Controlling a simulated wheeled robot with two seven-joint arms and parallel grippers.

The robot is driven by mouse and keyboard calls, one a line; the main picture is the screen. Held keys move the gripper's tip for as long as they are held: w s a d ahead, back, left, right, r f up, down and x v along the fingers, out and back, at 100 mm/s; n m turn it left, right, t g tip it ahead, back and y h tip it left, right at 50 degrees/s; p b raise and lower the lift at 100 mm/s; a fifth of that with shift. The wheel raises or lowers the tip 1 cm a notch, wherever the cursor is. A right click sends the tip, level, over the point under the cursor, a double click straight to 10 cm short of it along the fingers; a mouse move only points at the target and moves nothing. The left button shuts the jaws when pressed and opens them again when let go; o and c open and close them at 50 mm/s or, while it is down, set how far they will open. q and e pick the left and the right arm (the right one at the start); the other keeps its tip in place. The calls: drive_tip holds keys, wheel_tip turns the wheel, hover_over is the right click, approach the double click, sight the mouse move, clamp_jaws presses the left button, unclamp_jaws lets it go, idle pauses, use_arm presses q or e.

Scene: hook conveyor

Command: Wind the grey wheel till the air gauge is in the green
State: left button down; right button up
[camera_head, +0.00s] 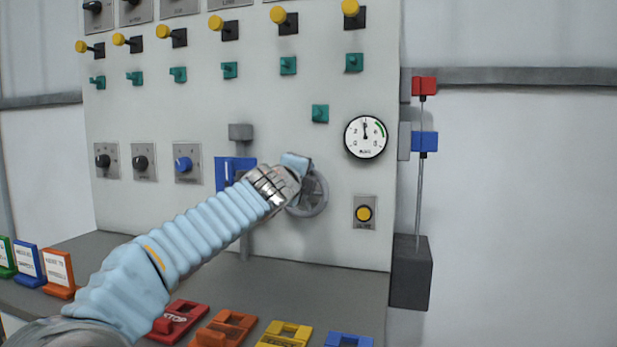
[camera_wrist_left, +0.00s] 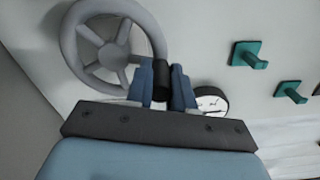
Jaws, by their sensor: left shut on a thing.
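The grey wheel (camera_head: 318,203) is on the panel, partly hidden behind my left gripper (camera_head: 297,166) in the head view. In the left wrist view, the spoked wheel (camera_wrist_left: 71,45) has a black handle (camera_wrist_left: 162,83) at its rim. My left gripper (camera_wrist_left: 163,88) is shut on this handle, one blue finger on each side. The round white air gauge (camera_head: 366,148) is right of the wheel and higher. Its needle points almost straight up, left of the green arc at the upper right. The gauge also shows in the left wrist view (camera_wrist_left: 210,103), partly hidden. My right gripper is in neither view.
A yellow button (camera_head: 363,213) is right of the wheel, and a blue slotted block (camera_head: 226,175) is left of it. Green knobs (camera_head: 320,113) and yellow-tipped levers sit above. Coloured tags (camera_head: 178,318) lie on the grey ledge below. A red and blue rod fixture (camera_head: 424,141) stands at the right edge.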

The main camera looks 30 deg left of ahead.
use_arm(q)
drive_tip(key=shift+s+a+n, duration=0.1)
drive_tip(key=shift+a+n, duration=0.15)
drive_tip(key=shift+n, duration=0.25)
drive_tip(key=c, duration=1)
unclamp_jaws()
